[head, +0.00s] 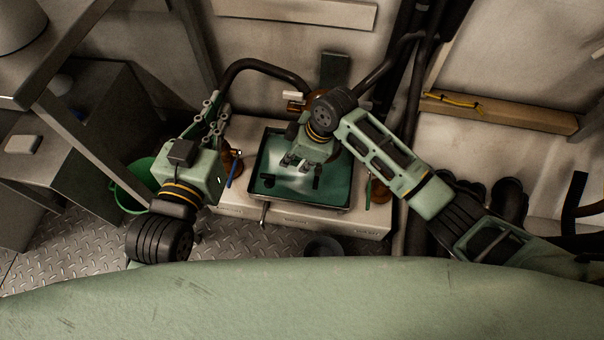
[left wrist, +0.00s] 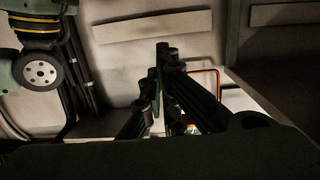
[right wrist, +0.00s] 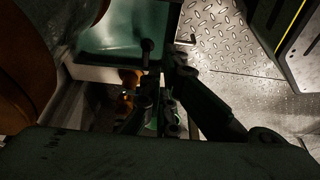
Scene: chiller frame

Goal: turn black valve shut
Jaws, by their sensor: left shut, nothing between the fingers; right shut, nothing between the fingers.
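A small dark lever (head: 264,212) stands at the front edge of the green tray (head: 343,206) in the head view; I take it for the black valve, but cannot tell its setting. A dark knobbed stem (right wrist: 147,48) shows against the tray in the right wrist view, above brass fittings. My right gripper (head: 296,162) is shut and empty, above the tray and behind the lever, apart from it. My left gripper (head: 213,108) is shut and empty, left of the tray near the back wall. It shows in the left wrist view (left wrist: 162,62) too.
A blue-handled valve (head: 230,172) is left of the tray and a green-handled one (head: 370,190) right of it. A brass fitting (head: 296,104) is behind. A green bucket (head: 128,196) stands at left. Black pipes (head: 262,64) run along the wall. Chequered floor lies in front.

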